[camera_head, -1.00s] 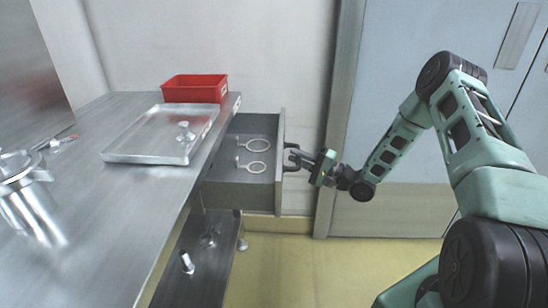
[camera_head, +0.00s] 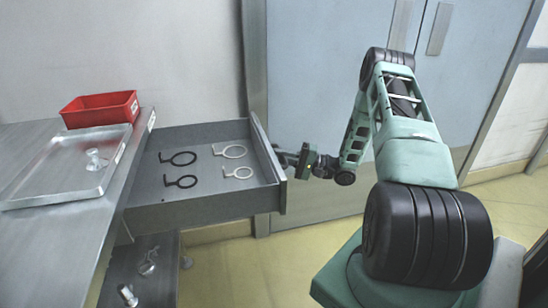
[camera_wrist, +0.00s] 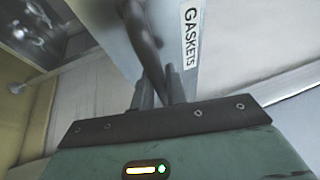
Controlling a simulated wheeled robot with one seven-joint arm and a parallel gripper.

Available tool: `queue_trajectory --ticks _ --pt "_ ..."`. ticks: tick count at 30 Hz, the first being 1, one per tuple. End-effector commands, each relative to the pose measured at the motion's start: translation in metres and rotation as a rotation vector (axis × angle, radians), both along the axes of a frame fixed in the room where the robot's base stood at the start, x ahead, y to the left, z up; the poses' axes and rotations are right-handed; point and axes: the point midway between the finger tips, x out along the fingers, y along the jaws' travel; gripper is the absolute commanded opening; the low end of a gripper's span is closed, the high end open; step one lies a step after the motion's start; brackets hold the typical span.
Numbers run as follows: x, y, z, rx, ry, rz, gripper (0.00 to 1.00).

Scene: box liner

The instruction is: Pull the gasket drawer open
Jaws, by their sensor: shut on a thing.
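The gasket drawer (camera_head: 205,208) is a grey drawer under the steel bench, pulled well out in the head view. Two black gaskets (camera_head: 181,181) and two white gaskets (camera_head: 236,172) lie on its floor. My gripper (camera_head: 284,157) is at the drawer's front panel, on its outer side. In the wrist view my gripper (camera_wrist: 158,92) is shut on the drawer's dark handle (camera_wrist: 145,38). A white label reading GASKETS (camera_wrist: 190,38) shows on the panel beside it. The exact grip on the handle is partly hidden in the head view.
The steel bench (camera_head: 50,235) is at left, with a metal tray (camera_head: 30,187) holding a small fitting and a red bin (camera_head: 100,110). A lower shelf (camera_head: 160,265) holds metal parts. Blue-grey cabinet doors (camera_head: 320,60) stand behind my arm. Yellow floor is clear in front of the drawer.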

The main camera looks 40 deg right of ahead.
Motion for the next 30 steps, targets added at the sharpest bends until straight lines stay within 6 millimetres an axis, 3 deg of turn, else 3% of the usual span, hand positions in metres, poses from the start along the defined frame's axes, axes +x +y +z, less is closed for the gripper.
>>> queue_trajectory --ticks 11,12,13,14,24,30 --pt "-0.001 -0.001 -0.001 0.0 0.002 0.0 0.0" --pt "-0.001 -0.001 -0.001 0.0 0.002 0.0 0.25" --pt "-0.001 -0.001 -0.001 0.0 0.002 0.0 0.34" --pt "-0.001 -0.001 -0.001 0.0 0.002 0.0 0.36" --pt "-0.003 -0.003 -0.001 -0.001 0.001 -0.001 0.36" --pt "-0.026 -0.021 -0.007 -0.001 0.002 -0.003 0.36"
